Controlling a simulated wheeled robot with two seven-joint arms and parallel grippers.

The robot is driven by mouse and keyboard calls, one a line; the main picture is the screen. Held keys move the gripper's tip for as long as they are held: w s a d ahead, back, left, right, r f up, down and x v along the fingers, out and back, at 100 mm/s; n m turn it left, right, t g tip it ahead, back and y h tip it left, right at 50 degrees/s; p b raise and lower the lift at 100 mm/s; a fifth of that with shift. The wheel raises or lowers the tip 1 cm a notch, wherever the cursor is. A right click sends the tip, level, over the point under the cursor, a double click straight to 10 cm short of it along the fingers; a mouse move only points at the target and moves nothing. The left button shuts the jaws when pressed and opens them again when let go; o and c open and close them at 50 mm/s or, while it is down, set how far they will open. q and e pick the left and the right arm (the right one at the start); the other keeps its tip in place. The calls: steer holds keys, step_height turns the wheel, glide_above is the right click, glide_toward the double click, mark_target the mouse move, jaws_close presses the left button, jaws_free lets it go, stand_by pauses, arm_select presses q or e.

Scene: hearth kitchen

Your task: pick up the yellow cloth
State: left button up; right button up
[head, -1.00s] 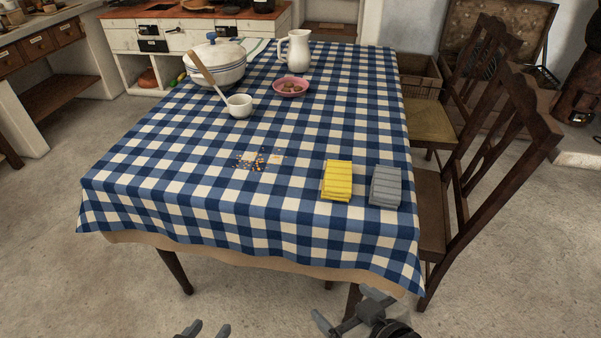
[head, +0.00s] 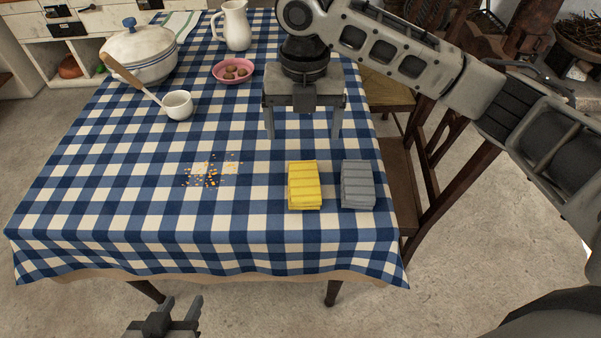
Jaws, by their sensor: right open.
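The yellow cloth (head: 304,186) lies folded on the blue and white checked tablecloth, toward the right front of the table. My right gripper (head: 303,136) points down above the table, behind the yellow cloth in the picture. Its fingers are apart and nothing is between them. My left gripper (head: 181,302) is low at the bottom of the view, in front of the table and away from the cloth. Its two fingers stand apart with nothing between them.
A grey cloth (head: 358,185) lies just right of the yellow one. Crumbs (head: 208,174) are scattered to the left. Chairs stand along the right side.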

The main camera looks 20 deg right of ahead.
glide_above(304, 183)
step_height(304, 183, down, 9)
steer(key=shift+s+f, duration=0.1)
steer(key=shift+s, duration=0.05)
steer(key=shift+f, duration=3.15)
steer(key=c, duration=1.1)
